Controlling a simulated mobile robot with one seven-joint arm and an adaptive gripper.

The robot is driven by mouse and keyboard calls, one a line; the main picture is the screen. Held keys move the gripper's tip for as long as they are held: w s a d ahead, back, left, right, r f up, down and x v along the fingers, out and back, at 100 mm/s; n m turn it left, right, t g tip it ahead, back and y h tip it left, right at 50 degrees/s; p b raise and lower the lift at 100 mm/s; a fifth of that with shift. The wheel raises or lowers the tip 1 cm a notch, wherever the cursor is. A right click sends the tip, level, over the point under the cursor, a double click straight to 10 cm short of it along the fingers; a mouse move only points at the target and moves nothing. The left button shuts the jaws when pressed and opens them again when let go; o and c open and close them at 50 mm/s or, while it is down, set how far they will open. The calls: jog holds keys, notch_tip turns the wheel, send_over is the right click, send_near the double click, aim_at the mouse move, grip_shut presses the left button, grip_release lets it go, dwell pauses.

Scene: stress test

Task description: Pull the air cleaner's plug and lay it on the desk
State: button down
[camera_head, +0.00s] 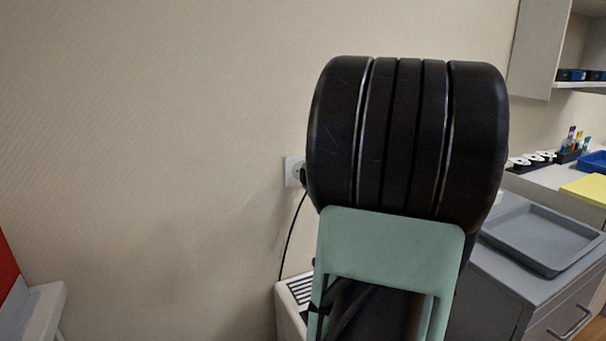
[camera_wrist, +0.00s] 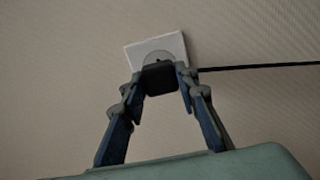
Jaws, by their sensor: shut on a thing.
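The black plug (camera_wrist: 160,78) is between the fingertips of my gripper (camera_wrist: 160,77) in the wrist view, and the gripper is shut on it. The plug is right in front of the white wall socket (camera_wrist: 174,45), with part of the round socket face showing above it. I cannot tell whether its pins are in the socket. The black cord (camera_wrist: 250,67) runs off to the right. In the head view my arm hides the gripper. The socket (camera_head: 291,172) and cord (camera_head: 288,240) show left of it. The cord drops towards the pale air cleaner (camera_head: 284,312), partly hidden by my arm.
At right stands a grey desk (camera_head: 497,270) with a drawer and a grey tray (camera_head: 545,238) on top. Behind it, a counter holds a yellow item (camera_head: 588,188) and a blue tray (camera_head: 595,162). The wall on the left is bare.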

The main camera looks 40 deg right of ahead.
jog(key=shift+v, duration=1.75)
